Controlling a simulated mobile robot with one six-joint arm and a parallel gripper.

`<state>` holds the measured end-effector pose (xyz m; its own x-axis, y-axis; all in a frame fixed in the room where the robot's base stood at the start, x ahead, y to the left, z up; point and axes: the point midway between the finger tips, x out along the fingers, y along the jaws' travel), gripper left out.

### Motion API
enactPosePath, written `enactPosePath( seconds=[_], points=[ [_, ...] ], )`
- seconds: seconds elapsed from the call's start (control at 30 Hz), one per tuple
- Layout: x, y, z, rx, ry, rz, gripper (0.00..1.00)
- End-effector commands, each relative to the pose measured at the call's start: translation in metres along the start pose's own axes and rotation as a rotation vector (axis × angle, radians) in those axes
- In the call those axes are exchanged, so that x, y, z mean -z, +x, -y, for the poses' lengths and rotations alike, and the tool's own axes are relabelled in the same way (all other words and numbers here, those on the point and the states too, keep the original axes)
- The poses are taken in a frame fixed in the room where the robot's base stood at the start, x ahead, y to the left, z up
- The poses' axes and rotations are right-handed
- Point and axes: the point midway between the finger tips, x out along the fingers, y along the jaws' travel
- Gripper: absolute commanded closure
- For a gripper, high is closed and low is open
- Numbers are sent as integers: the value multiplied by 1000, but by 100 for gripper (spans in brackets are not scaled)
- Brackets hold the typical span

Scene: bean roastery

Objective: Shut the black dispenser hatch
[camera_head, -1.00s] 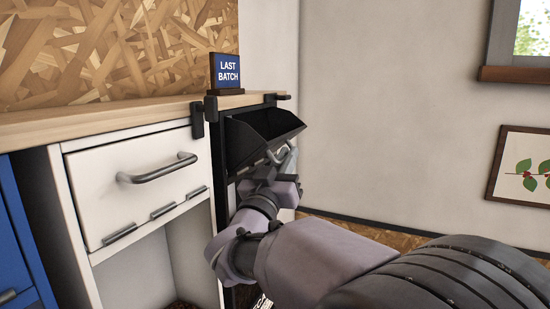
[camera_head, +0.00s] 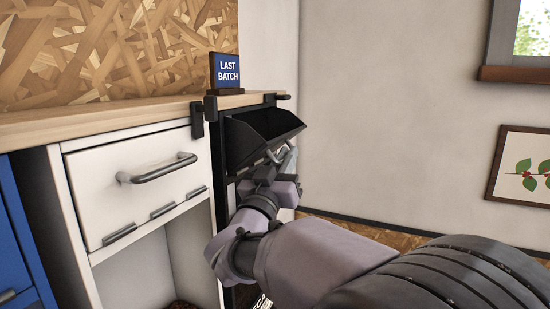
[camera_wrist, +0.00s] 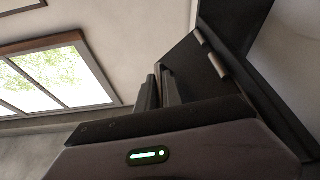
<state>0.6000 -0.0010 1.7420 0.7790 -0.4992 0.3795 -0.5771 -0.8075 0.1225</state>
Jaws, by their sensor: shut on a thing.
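The black dispenser hatch (camera_head: 256,140) is tilted open at the end of the counter, its bin-like inside showing from above. A metal bar handle (camera_head: 274,156) is on its front. My gripper (camera_head: 277,163) is at this handle and shut on it; the fingers partly hide it. In the wrist view the two dark fingers (camera_wrist: 161,90) reach up close to the hatch's dark panel (camera_wrist: 190,72). Metal hinge-like pieces (camera_wrist: 218,66) show on the panel's edge. The exact grip is hard to see there.
A white drawer (camera_head: 140,185) with a grey handle is left of the hatch, with an open space below. A blue "LAST BATCH" sign (camera_head: 228,71) stands on the wooden counter (camera_head: 95,121) above. A plain wall (camera_head: 380,110) is to the right.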

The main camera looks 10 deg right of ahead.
Motion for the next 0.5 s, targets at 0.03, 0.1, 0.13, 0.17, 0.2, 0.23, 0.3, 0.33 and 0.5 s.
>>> enactPosePath(
  seconds=[0.03, 0.1, 0.13, 0.17, 0.2, 0.23, 0.3, 0.33, 0.5],
  points=[
    [0, 0, 0, 0, 0, -1, 100],
    [0, 0, 0, 0, 0, -1, 100],
    [0, 0, 0, 0, 0, -1, 100],
    [0, 0, 0, 0, 0, -1, 100],
    [0, 0, 0, 0, 0, -1, 100],
    [0, 0, 0, 0, 0, -1, 100],
    [0, 0, 0, 0, 0, -1, 100],
    [1, 0, 0, 0, -1, -1, 100],
    [4, 1, 0, 11, -27, -2, 100]
  ],
)
